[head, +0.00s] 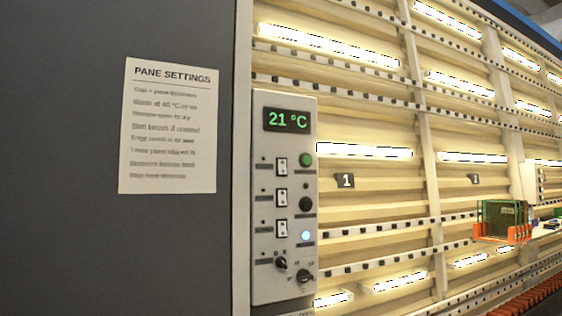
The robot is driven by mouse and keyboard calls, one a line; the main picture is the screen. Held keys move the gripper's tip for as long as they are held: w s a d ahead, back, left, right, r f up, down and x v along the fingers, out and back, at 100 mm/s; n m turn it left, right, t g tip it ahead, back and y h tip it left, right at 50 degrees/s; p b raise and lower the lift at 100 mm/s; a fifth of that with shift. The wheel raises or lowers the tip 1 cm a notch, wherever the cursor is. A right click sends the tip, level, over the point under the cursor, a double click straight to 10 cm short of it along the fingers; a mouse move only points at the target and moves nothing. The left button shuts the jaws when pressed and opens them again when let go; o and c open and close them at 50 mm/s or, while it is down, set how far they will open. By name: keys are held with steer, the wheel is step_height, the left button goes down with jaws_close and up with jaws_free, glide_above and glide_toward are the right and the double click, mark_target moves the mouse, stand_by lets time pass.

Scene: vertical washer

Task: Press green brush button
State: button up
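The labels beside the buttons are too small to read, so I cannot tell which is the brush button. My gripper is not in view.
A dark grey wall (120,255) with a "PANE SETTINGS" sheet (168,127) fills the left. Three white rocker switches and two dark knobs (304,276) are also on the panel. A slatted rack (375,185) with bright light tubes runs right, with a green and orange holder (502,220) farther off.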

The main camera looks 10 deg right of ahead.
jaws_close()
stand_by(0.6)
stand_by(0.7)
